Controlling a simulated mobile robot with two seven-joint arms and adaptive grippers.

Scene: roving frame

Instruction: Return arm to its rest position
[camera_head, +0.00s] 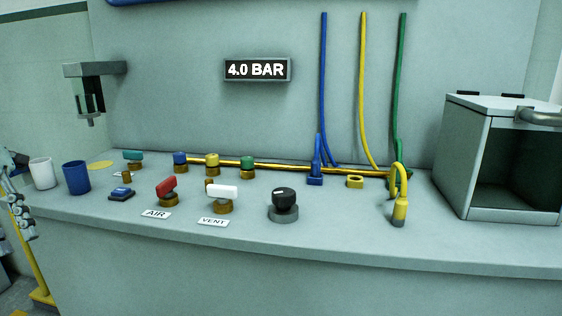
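My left gripper (22,214) shows at the left edge of the head view, beside the front left end of the grey bench and partly cut off by the picture edge. Nothing shows held in it, but its finger opening is not clear. It is apart from the white cup (41,173) and the blue cup (76,178). My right gripper and arm are out of view.
The bench (330,240) carries a red AIR valve (167,190), white VENT valve (222,193), black knob (285,199) and yellow hose end (400,205). An open-fronted grey box (460,160) stands right. A dispenser (88,90) hangs left. The display (257,70) reads 4.0 BAR.

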